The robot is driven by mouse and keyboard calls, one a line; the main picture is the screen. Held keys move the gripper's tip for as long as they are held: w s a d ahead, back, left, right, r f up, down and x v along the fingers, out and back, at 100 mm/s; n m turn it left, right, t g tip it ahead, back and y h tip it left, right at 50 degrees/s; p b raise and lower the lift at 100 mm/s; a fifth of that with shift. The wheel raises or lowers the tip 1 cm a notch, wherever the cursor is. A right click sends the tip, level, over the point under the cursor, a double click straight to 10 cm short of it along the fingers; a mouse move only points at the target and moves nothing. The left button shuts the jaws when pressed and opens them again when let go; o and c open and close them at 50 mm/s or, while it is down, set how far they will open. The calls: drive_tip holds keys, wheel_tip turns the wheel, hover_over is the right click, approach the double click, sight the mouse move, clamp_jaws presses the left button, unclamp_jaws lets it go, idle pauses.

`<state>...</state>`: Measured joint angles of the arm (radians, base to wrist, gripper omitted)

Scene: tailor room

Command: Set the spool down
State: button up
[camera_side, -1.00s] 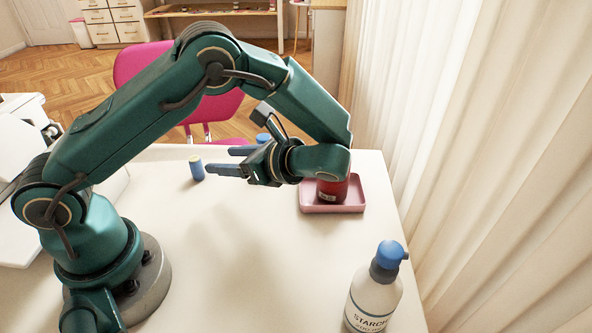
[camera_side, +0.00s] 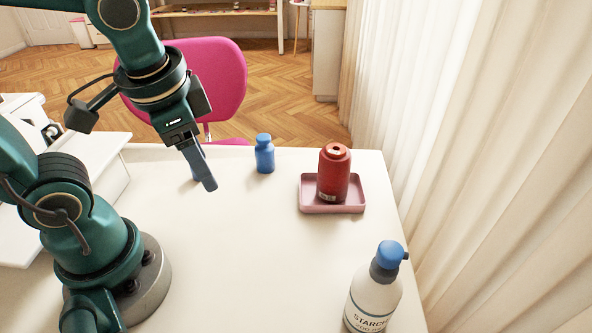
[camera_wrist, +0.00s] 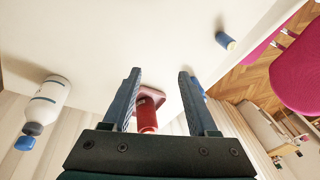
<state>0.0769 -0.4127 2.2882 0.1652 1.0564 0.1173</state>
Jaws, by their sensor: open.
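The red spool (camera_side: 334,175) stands upright in the pink tray (camera_side: 308,206), with a dark hole in its top. My gripper (camera_side: 206,184) is over the left part of the table, well to the left of the tray and apart from the spool. One finger shows clearly in the side view. In the wrist view my gripper (camera_wrist: 160,73) is open and empty. The spool (camera_wrist: 147,116) shows between the fingers there, but farther off, with the pink tray (camera_wrist: 153,93) beyond it.
A blue bottle (camera_side: 264,154) stands between my gripper and the tray. A small blue cylinder (camera_wrist: 226,41) is mostly hidden behind my gripper in the side view. A white starch bottle (camera_side: 373,299) stands at the front right. The table's middle is clear.

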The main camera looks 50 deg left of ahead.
drive_tip(key=d+n+t, duration=0.1)
drive_tip(key=d+r+n+t+h, duration=0.1)
drive_tip(key=n+t, duration=0.1)
drive_tip(key=shift+s+r, duration=0.2)
drive_tip(key=shift+s, duration=0.1)
